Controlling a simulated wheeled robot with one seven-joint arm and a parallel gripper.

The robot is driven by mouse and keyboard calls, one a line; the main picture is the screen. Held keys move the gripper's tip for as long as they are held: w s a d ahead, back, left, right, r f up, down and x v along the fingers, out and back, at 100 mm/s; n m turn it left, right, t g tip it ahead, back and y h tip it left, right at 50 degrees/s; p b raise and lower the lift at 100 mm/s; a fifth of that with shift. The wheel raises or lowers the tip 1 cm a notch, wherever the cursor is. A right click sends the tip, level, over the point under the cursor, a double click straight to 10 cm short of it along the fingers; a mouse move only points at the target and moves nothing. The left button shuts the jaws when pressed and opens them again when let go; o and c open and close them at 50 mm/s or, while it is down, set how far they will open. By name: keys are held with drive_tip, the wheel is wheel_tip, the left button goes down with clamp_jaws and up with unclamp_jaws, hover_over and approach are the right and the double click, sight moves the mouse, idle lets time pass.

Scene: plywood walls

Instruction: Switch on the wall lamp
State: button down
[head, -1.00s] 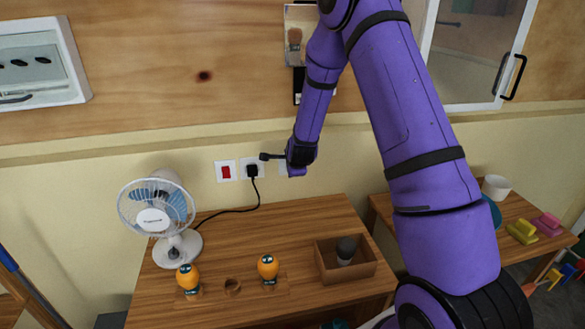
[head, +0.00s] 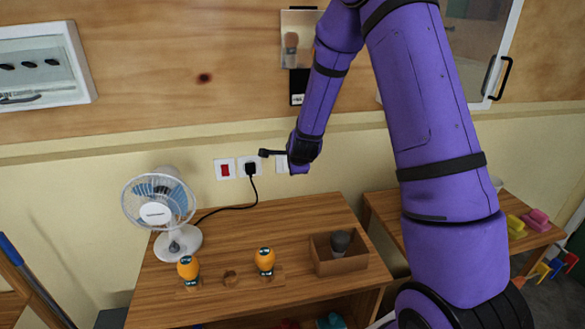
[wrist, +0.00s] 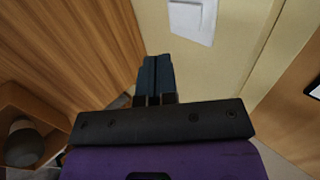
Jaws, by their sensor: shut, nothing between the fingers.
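A white switch plate with a red rocker (head: 225,170) is on the wall above the bench. To its right is a socket plate with a black plug (head: 250,169), and then another white plate (head: 281,163), partly hidden by my arm's end. I cannot make out a wall lamp for certain. My gripper (wrist: 157,76) is shut and empty, its dark fingers side by side in the wrist view. A white plate (wrist: 193,20) shows on the wall beyond and right of the fingertips there, apart from them in the picture. In the head view my arm's dark end is near the plates; contact cannot be told.
A fan (head: 160,205) stands on the wooden bench (head: 215,300), its cord running to the plug. Two orange bulb-like things (head: 188,268) (head: 264,260) stand in front. A wooden box (head: 338,263) holds a dark bulb-like thing (head: 340,241). A framed panel (head: 298,38) hangs above.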

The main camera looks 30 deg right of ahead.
drive_tip(key=shift+v, duration=1.9)
wheel_tip(320, 180, down, 13)
drive_tip(key=s+a+m+t+y, duration=0.1)
drive_tip(key=s+a+m+t, duration=0.15)
drive_tip(key=m, duration=0.35)
drive_tip(key=shift+s+d+r+m+t+h, duration=0.25)
drive_tip(key=shift+r+m+t+h, duration=0.55)
drive_tip(key=shift+m, duration=1.2)
drive_tip(key=shift+s+d+r+m+t+h, duration=0.1)
drive_tip(key=shift+d+r+m+t+h, duration=0.2)
drive_tip(key=shift+r+m+t, duration=1.1)
drive_tip(key=shift+s+d+f+m+t+h, duration=0.1)
drive_tip(key=shift+d+m+t+h, duration=0.35)
drive_tip(key=shift+m, duration=2.15)
drive_tip(key=x, duration=1.4)
